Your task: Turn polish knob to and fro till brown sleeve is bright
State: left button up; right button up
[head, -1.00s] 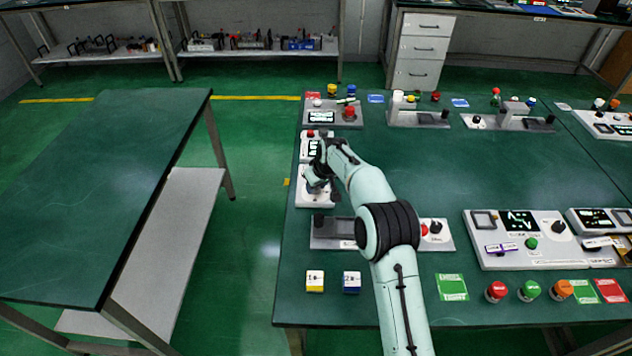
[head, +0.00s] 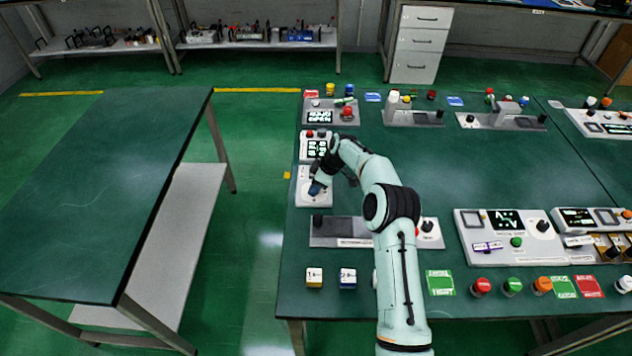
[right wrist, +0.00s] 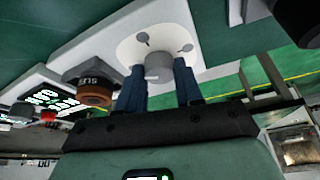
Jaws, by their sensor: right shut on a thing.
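The polish knob (right wrist: 158,66) is a grey cylinder on a round pale plate of a white panel, in the right wrist view. My right gripper (right wrist: 160,85) has its two blue fingers on either side of the knob and is shut on it. In the head view my right gripper (head: 316,187) is over the white panel (head: 318,203) and hides the knob. The brown sleeve (right wrist: 93,94) is a dull brown ring at the end of a dark cylinder beside the knob, in the right wrist view. My left gripper is not in view.
A lit display unit (head: 316,148) stands behind the panel. A grey tray-like device (head: 345,231) lies in front of it.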

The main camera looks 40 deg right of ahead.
dwell(0.5)
jog(key=o, duration=1)
jog(key=shift+o, duration=0.2)
jog(key=v, duration=1.3)
jog(key=shift+r, duration=0.25)
jog(key=shift+s, duration=0.1)
